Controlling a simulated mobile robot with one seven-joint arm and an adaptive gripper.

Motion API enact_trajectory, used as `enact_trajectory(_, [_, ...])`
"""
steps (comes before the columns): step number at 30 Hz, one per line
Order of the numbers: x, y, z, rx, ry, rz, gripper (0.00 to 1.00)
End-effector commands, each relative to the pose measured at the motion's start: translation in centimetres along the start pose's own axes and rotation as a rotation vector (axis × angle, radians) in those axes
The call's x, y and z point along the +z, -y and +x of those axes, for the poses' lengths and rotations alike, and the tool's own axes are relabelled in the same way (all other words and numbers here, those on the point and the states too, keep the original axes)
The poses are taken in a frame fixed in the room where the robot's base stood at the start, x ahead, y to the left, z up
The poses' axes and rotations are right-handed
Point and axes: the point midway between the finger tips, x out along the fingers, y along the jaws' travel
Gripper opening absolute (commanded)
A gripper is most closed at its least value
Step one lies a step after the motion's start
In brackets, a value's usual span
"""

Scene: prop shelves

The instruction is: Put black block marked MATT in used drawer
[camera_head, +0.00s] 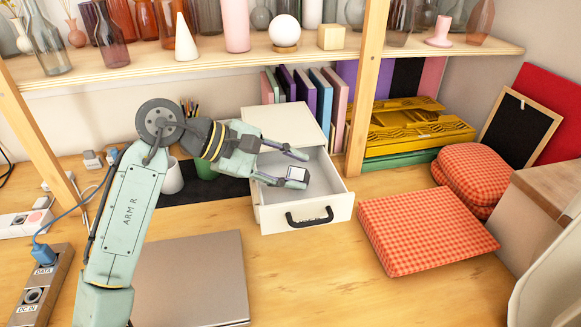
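A white drawer (335,208) with a black handle is pulled out of a small white cabinet (280,122) on the wooden desk. Some lettering shows behind the handle but is too small to read. My gripper (300,164) is over the open drawer, its two fingers spread apart. A small pale square with dark edges (298,173) shows at the lower fingertip. I cannot tell whether it is a fingertip pad or a block. No black block marked MATT can be clearly made out. Part of the drawer's inside is hidden by my gripper.
A laptop (192,280) lies in front of my arm. A red checked cushion (425,230) sits right of the drawer, with a yellow crate (415,125) behind. A wooden shelf (240,52) with vases runs above. A grey cup (172,178) stands left of the cabinet.

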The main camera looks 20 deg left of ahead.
Motion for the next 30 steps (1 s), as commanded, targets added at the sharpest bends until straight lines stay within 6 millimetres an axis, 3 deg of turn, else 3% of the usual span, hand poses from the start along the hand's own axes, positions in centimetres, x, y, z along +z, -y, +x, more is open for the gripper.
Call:
enact_trajectory(4, [0.0, 0.0, 0.0, 0.000, 0.000, 0.000, 0.46])
enact_trajectory(16, [0.0, 0.0, -0.7, 0.001, -0.001, -0.001, 0.46])
enact_trajectory(30, [0.0, -0.1, -9.7, 0.002, -0.001, -0.001, 0.46])
